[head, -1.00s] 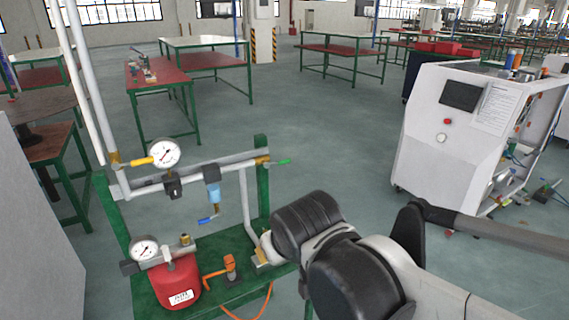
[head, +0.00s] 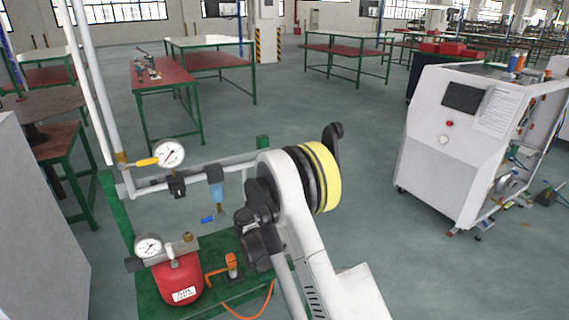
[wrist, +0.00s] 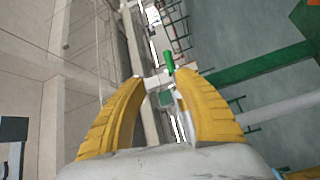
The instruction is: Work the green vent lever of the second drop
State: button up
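The green vent lever (wrist: 168,62) shows in the wrist view just beyond my fingertips, toward the right finger; I cannot tell whether they touch. My gripper (wrist: 159,82) has two yellow fingers spread apart, with nothing clearly held between them. In the head view, my arm covers the right end of the horizontal pipe (head: 232,161), and the green lever is hidden there. My gripper is not clearly visible in that view. The yellow lever (head: 146,162) at the pipe's left end and the blue lever (head: 208,219) below the blue filter (head: 215,188) are visible.
A green frame (head: 122,225) carries the pipes, a pressure gauge (head: 169,153) and a red tank (head: 181,277). An orange hose (head: 262,304) curves near its base. A white cabinet (head: 440,150) stands at right, with open floor (head: 365,130) between.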

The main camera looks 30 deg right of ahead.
jog(key=shift+n+t, duration=0.4)
jog(key=shift+n, duration=0.1)
jog(key=w+d+b, duration=0.1)
jog(key=w+d, duration=0.1)
jog(key=w+d+f+b, duration=0.1)
jog(key=w+d, duration=0.1)
jog(key=w, duration=0.1)
jog(key=w+d+b, duration=0.1)
jog(key=w+d, duration=0.1)
jog(key=shift+w+d+f, duration=0.15)
jog(key=shift+w+f, duration=0.15)
jog(key=shift+f, duration=0.1)
jog(key=shift+w+d+r, duration=0.2)
jog(key=shift+w+d, duration=0.2)
jog(key=shift+d, duration=0.05)
grip_shut()
